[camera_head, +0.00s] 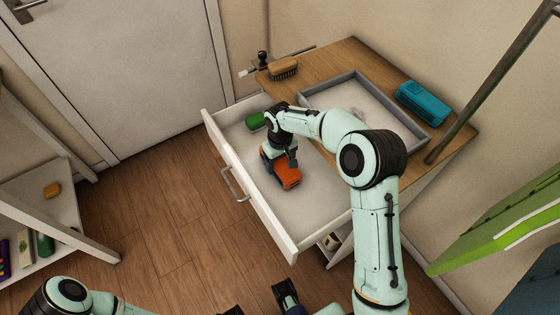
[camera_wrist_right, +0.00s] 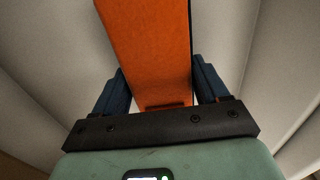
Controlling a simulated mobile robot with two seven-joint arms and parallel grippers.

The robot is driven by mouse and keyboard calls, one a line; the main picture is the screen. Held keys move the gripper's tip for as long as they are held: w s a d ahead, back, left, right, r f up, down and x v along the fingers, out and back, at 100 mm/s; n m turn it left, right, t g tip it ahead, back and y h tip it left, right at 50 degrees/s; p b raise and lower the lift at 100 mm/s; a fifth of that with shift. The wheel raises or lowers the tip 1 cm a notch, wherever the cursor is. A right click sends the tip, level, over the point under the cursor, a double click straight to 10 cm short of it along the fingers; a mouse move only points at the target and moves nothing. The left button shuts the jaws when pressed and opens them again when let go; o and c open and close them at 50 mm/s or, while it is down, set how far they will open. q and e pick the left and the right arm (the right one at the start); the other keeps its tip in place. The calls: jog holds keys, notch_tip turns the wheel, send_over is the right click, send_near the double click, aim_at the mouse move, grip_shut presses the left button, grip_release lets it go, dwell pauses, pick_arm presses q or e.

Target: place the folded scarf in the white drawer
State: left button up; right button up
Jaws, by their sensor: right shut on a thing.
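The white drawer (camera_head: 234,153) is pulled out from the wooden-topped cabinet, its front and handle facing the lower left. The orange folded scarf (camera_head: 286,175) is inside the drawer's outline, near its front middle. My right gripper (camera_head: 291,158) reaches down over the drawer and is shut on the scarf. In the right wrist view the orange scarf (camera_wrist_right: 150,45) stands between the two dark blue fingers, with pale drawer surfaces around it. I cannot tell whether it touches the drawer floor. A dark blue part of my left gripper (camera_head: 287,296) shows at the bottom edge; its jaws are unclear.
A green item (camera_head: 256,121) lies in the drawer's far left corner. On the cabinet top are a brush (camera_head: 283,68), a grey tray (camera_head: 355,76) and a teal case (camera_head: 423,101). A white shelf unit (camera_head: 45,215) stands at left. The drawer's right part is clear.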

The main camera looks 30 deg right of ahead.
jog(key=shift+f, duration=0.15)
jog(key=o, duration=1.1)
jog(key=shift+o, duration=0.2)
notch_tip(320, 180, up, 12)
jog(key=p, duration=0.1)
jog(key=shift+r+p, duration=0.2)
jog(key=shift+p, duration=0.1)
